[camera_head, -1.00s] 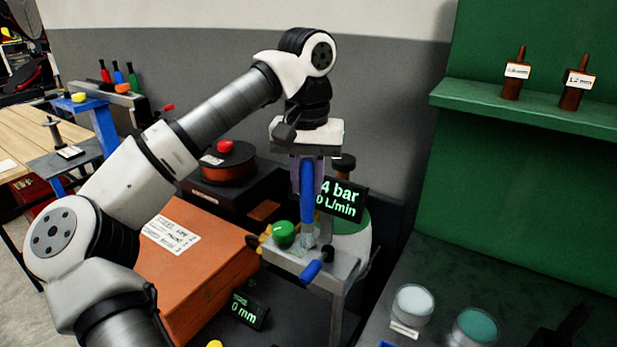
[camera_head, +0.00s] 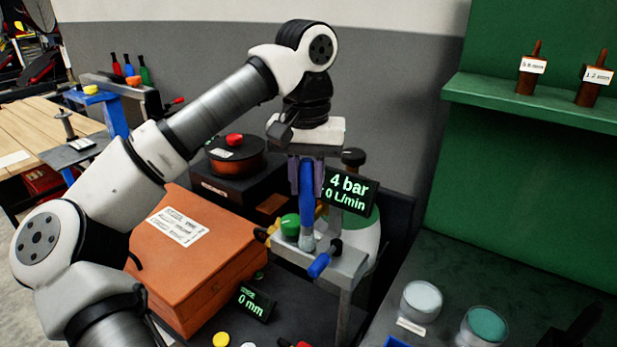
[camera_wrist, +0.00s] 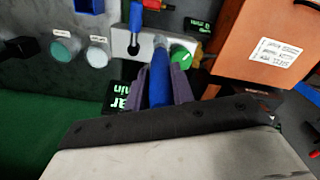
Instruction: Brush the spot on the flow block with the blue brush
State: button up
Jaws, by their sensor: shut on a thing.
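My gripper (camera_head: 307,192) is shut on the blue brush (camera_head: 306,210) and holds it upright, bristles down, over the grey flow block (camera_head: 341,268). The pale bristle end (camera_head: 307,242) is at the block's top beside the green knob (camera_head: 290,225); I cannot tell whether it touches. A lever with a blue handle (camera_head: 319,265) sticks out at the block's front. In the wrist view the brush (camera_wrist: 159,80) lies between the purple fingers, its tip over the flow block (camera_wrist: 121,42) next to the green knob (camera_wrist: 179,54). The spot cannot be made out.
A display (camera_head: 349,191) reading 4 bar, 0 L/min stands just behind the block. An orange case (camera_head: 190,260) is at the left, with a 0 mm display (camera_head: 254,302) near it. Two round dishes (camera_head: 421,301) stand on the dark bench at the right.

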jog(key=shift+w+d+p, duration=0.35)
jog(key=shift+w+d, duration=0.2)
jog(key=shift+w, duration=0.25)
dwell(0.9)
jog(key=shift+s+a, duration=0.1)
jog(key=shift+s+a+b, duration=0.3)
jog(key=shift+s+a, duration=0.15)
jog(key=shift+s, duration=0.3)
jog(key=shift+r, duration=0.1)
